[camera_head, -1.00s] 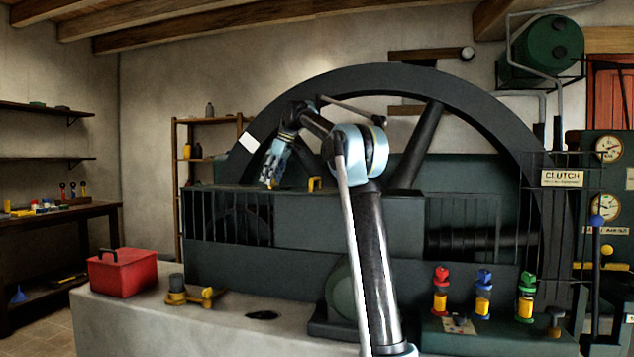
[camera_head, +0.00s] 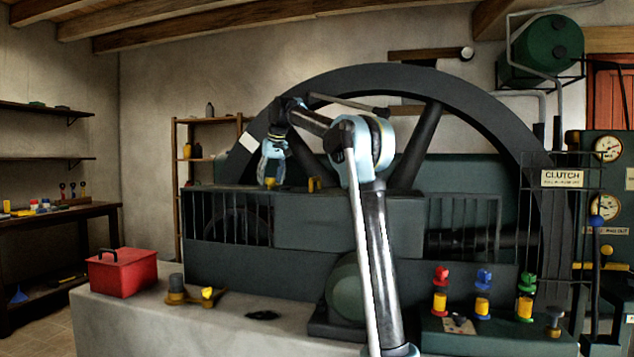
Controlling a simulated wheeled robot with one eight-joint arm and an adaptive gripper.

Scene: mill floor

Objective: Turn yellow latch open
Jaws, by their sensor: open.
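Two small yellow pieces show on the top edge of the dark green machine housing (camera_head: 350,222). One yellow piece (camera_head: 314,184) stands upright to the right of my gripper. The other yellow piece (camera_head: 270,184) is right at my fingertips. I cannot tell for sure which one is the latch, or whether my fingers touch the nearer one. My gripper (camera_head: 270,178) points down over the left part of the housing, with its jaws open; the fingers partly hide what lies between them.
The big dark flywheel (camera_head: 470,90) rises behind the housing. A red box (camera_head: 122,272) and a brass-yellow fitting (camera_head: 185,292) sit on the pale ledge (camera_head: 130,315). Red, blue and green-topped knobs (camera_head: 483,295) stand at the lower right.

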